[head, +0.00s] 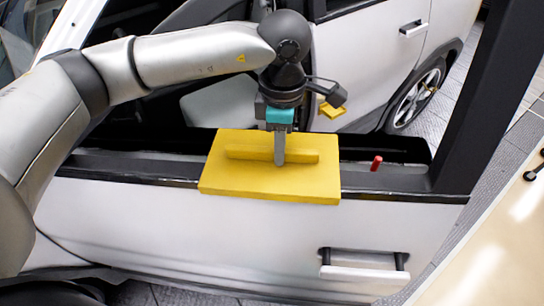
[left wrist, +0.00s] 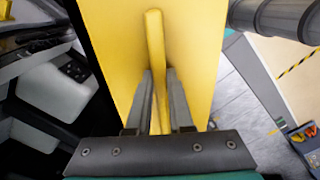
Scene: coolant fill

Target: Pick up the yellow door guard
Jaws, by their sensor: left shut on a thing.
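The yellow door guard (head: 225,180) is a flat yellow block with a raised bar along its top. In the head view it sits at the top edge of the white car door (head: 190,225); I cannot tell whether it rests there or is just above. My left gripper (head: 280,160) comes down from above and is shut on the guard's raised bar. In the left wrist view the fingers (left wrist: 158,100) stand on either side of the bar, and the guard's yellow plate (left wrist: 115,35) fills the middle. My right gripper is not in view.
A red peg (head: 376,163) stands on the door's top edge to the right of the guard. The door handle (head: 362,265) is below right. Behind are the car body (head: 370,60), a wheel (head: 415,97) and a small yellow piece (head: 332,110). A dark door frame post (head: 490,95) rises at right.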

